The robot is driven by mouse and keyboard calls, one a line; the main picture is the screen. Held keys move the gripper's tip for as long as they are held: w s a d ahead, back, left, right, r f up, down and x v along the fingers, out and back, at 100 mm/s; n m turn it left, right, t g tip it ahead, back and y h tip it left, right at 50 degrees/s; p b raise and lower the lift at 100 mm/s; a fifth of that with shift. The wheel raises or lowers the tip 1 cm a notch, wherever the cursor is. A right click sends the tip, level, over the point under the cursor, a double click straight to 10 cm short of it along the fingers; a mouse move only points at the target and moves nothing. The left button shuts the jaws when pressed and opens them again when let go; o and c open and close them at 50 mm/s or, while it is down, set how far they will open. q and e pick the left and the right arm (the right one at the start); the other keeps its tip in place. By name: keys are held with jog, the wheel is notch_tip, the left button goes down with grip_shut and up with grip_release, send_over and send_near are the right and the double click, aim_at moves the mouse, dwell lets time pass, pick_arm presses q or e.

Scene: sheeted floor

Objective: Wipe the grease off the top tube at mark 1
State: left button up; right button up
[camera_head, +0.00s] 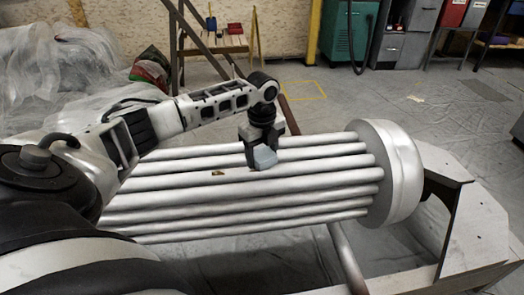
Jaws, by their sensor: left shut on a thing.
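A bundle of long silvery tubes (318,190) lies across the view and ends at a round metal end plate (401,172) on the right. My left gripper (263,150) points down over the upper tubes. It is shut on a pale grey-blue block or pad (264,158), which is at the tubes' surface; I cannot tell whether it touches. A small brown grease spot (218,173) shows on a top tube, a little left of the pad. I cannot make out a mark number. My right gripper is not in view.
A metal frame (478,222) stands at the right beside the end plate. Plastic-wrapped things (60,70) lie at the left back. A wooden stand (215,43), a green cabinet (345,30) and grey drawers (405,35) stand farther back. The sheeted floor between is mostly clear.

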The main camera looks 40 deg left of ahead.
pick_arm(q)
jog(key=shift+f, duration=0.8)
